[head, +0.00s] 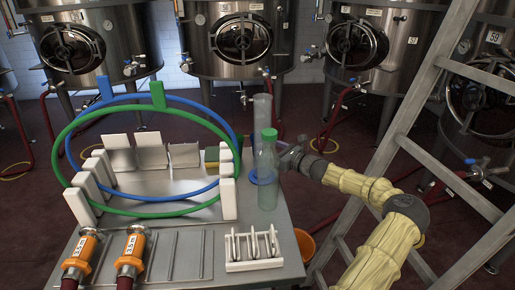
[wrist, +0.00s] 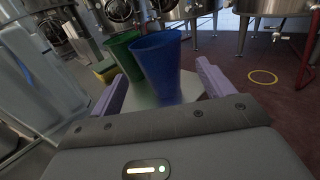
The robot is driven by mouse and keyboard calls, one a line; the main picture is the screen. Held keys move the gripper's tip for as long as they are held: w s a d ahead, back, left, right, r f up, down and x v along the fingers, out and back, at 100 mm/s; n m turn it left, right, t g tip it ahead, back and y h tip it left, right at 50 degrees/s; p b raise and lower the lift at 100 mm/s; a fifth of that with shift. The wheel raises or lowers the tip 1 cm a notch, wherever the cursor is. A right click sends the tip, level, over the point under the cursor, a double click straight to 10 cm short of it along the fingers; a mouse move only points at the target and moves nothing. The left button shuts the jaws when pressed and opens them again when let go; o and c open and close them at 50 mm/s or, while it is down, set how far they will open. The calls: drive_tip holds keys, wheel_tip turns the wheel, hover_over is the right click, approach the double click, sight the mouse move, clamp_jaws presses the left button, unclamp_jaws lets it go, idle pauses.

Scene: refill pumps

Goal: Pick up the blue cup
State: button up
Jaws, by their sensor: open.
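The blue cup (wrist: 160,68) stands upright in the wrist view, in the space between the two purple fingers of my gripper (wrist: 162,77). The fingers are spread apart, one on each side of the cup; I cannot tell whether either touches it. A green cup (wrist: 121,52) stands just behind and to the left of the blue one. In the head view my gripper (head: 287,160) is at the table's right edge, partly hidden by a clear bottle with a green cap (head: 267,180). A bit of blue (head: 253,178) beside the bottle may be the blue cup.
The metal table (head: 180,262) carries a rack with green (head: 150,212) and blue hoops, orange hose fittings (head: 131,250), a white rack (head: 253,265) and a tall clear cylinder (head: 263,110). A ladder (head: 400,130) stands right of my arm. Steel tanks line the back.

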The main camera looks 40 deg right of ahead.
drive_tip(key=shift+s+d, duration=0.2)
drive_tip(key=shift+s, duration=0.1)
drive_tip(key=shift+x, duration=3.1)
drive_tip(key=shift+a, duration=0.15)
drive_tip(key=shift+s, duration=0.1)
drive_tip(key=shift+c, duration=0.7)
drive_tip(key=c, duration=0.9)
